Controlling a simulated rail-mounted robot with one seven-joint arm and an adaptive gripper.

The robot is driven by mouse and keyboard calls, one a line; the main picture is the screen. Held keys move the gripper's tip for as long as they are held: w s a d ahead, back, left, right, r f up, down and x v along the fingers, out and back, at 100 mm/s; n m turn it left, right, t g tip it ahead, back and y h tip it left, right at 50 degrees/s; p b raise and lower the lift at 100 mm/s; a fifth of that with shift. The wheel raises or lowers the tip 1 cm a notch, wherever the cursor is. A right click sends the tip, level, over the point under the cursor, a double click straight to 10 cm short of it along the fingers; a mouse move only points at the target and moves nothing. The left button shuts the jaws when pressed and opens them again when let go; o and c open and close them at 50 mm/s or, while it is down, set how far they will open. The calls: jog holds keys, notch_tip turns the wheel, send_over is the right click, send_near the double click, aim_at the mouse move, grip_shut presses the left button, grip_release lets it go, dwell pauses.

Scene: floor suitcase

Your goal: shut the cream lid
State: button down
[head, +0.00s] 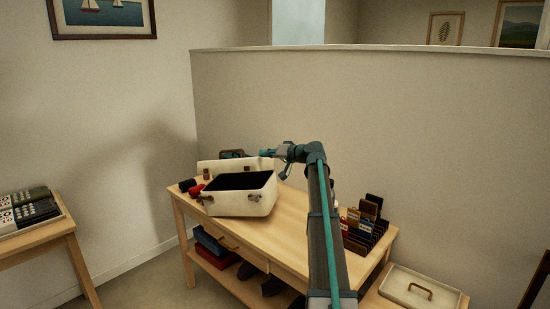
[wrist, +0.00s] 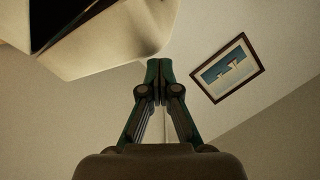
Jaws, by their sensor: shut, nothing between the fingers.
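The cream suitcase (head: 240,203) stands open on the wooden table, its dark interior showing. Its cream lid (head: 226,166) stands raised along the back edge, partly hidden by the case body. My gripper (head: 265,152) is shut and empty near the right end of the lid's top edge; I cannot tell whether it touches. In the wrist view, my gripper (wrist: 160,68) has its fingertips together. A cream part of the case (wrist: 110,45) with a dark inside fills the upper left there, just beyond the fingertips; I cannot tell whether it is lid or body.
Small dark and red items (head: 190,187) lie left of the case. A dark rack (head: 362,228) with several wallets stands at the table's right. A partition wall (head: 400,130) rises behind. The tabletop (head: 290,225) right of the case is clear, with my arm above it.

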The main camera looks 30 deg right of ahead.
jog(key=s+a+f+n+h+b, duration=0.2)
jog(key=a+f+n+b, duration=0.3)
jog(key=a+f+b, duration=0.5)
jog(key=shift+s+f+b, duration=0.25)
jog(key=shift+f+b, duration=0.1)
jog(key=shift+f, duration=0.5)
jog(key=shift+n, duration=0.3)
